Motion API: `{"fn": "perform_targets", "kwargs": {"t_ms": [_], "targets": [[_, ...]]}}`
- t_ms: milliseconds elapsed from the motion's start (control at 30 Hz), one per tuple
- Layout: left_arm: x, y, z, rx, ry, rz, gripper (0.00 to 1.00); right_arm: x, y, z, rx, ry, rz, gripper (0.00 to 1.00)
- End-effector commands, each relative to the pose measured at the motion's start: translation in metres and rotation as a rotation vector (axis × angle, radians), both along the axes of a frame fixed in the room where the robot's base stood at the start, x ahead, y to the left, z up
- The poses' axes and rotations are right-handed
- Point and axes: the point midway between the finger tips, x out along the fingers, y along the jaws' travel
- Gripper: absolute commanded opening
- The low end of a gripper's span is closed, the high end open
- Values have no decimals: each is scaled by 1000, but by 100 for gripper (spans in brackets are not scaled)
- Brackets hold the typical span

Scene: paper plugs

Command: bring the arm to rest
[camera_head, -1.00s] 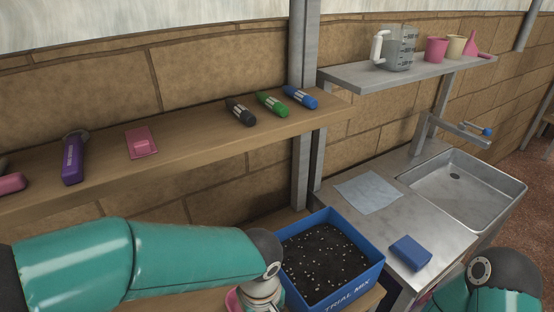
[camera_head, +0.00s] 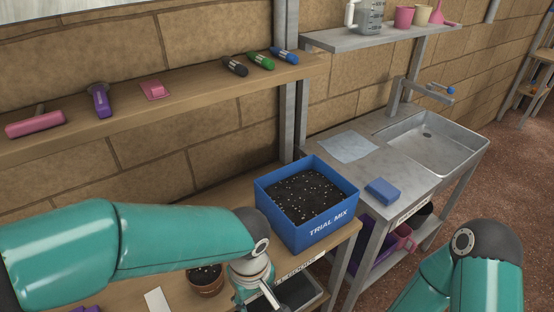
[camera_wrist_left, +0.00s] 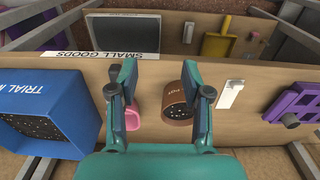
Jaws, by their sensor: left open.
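My left arm comes in from the left in the head view, over the wooden bench (camera_head: 340,245), with its wrist low in the picture. My left gripper (camera_wrist_left: 158,72) is open in the left wrist view, with its two fingers apart and nothing held between them. The brown pot also shows beside my left wrist in the head view (camera_head: 207,280). My right arm is at the lower right; its gripper is out of view.
A blue trial mix box (camera_head: 310,240) of dark soil stands on the bench, close to my left wrist. A small goods tray (camera_wrist_left: 112,32) is near the bench edge. The shelf (camera_head: 190,97) holds several tools and markers. A sink (camera_head: 435,145) and blue sponge (camera_head: 381,191) are right.

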Motion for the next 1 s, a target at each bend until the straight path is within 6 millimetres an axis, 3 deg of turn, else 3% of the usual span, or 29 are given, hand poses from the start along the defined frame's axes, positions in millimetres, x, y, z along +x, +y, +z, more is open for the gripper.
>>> {"fn": "perform_targets", "kwargs": {"t_ms": [267,467,600,700,800,900,1000], "targets": [[-1,49,-47,42,133,130,49,1,0,0,0,-2,-1,40],[-29,81,-98,53,295,232,49,0,0,0,0,-1,0,40],[-64,94,-150,-22,422,274,49,0,0,0,0,-1,0,40],[-100,93,-196,-158,485,255,49,0,0,0,0,-1,0,40],[-125,84,-231,-304,439,177,49,0,0,0,0,-1,0,40],[-130,76,-250,-382,303,44,49,0,0,1,0,-1,0,40],[-117,74,-258,-385,141,-114,49,0,0,0,0,-1,0,40]]}}
